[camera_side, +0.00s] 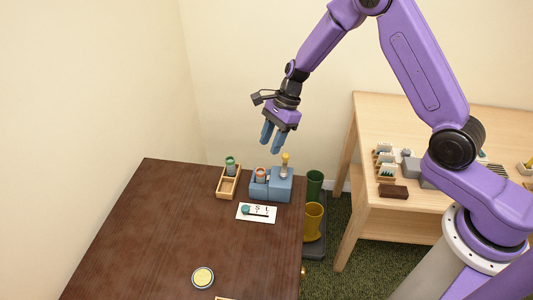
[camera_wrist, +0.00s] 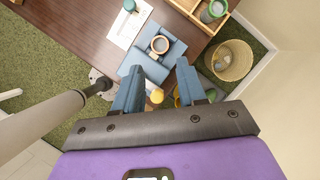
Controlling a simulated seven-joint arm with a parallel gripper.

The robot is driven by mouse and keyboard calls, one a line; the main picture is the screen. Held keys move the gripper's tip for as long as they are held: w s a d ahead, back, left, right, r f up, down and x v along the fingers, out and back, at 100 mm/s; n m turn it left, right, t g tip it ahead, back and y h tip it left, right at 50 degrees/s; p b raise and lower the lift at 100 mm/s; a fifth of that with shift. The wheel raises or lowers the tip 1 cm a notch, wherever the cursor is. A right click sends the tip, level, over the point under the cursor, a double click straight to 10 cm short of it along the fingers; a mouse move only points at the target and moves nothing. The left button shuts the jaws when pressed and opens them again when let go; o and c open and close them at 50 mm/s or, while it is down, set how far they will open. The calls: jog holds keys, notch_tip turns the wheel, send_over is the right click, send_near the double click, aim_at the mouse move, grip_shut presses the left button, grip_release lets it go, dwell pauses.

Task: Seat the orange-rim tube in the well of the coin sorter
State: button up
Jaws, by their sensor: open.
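The orange-rim tube (camera_side: 261,173) stands upright in the lower left part of the blue coin sorter (camera_side: 280,188), its rim showing above the block. I cannot tell how deep it sits. The wrist view shows the tube's round rim (camera_wrist: 160,44) from above, with the blue sorter (camera_wrist: 136,55) around it. My gripper (camera_side: 270,146) is open and empty in the air above the sorter, apart from the tube. In the wrist view my gripper's fingers (camera_wrist: 158,72) are spread, with the tube beyond their tips. A yellow-topped post (camera_side: 285,160) rises from the sorter's taller right part.
A wooden rack (camera_side: 228,187) holding a green-rim tube (camera_side: 230,164) stands left of the sorter. A printed white card (camera_side: 265,214) lies in front. A yellow round dish (camera_side: 203,277) is nearer. Green (camera_side: 315,184) and yellow (camera_side: 313,222) bins stand beyond the table's right edge. The table's left is clear.

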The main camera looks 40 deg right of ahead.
jog(key=shift+v, duration=0.75)
jog(key=s+a+r+n+g+h, duration=0.1)
jog(key=s+r+n, duration=0.4)
jog(key=s+n, duration=0.25)
jog(key=s+a+r+n+h, duration=0.15)
jog(key=s+r+n, duration=0.25)
jog(key=s+n, duration=0.4)
jog(key=s+d+r+n, duration=0.1)
jog(key=s+d+n, duration=0.2)
jog(key=s+n, duration=0.2)
jog(key=s+d+r+n+h, duration=0.1)
jog(key=s+d+r+n, duration=0.1)
jog(key=s+n, duration=0.3)
jog(key=s+d+r+n+t, duration=0.1)
jog(key=s+d+n, duration=0.3)
jog(key=s, duration=0.5)
jog(key=shift+d+r+n, duration=0.25)
jog(key=shift+d+n, duration=0.1)
jog(key=shift+n, duration=0.2)
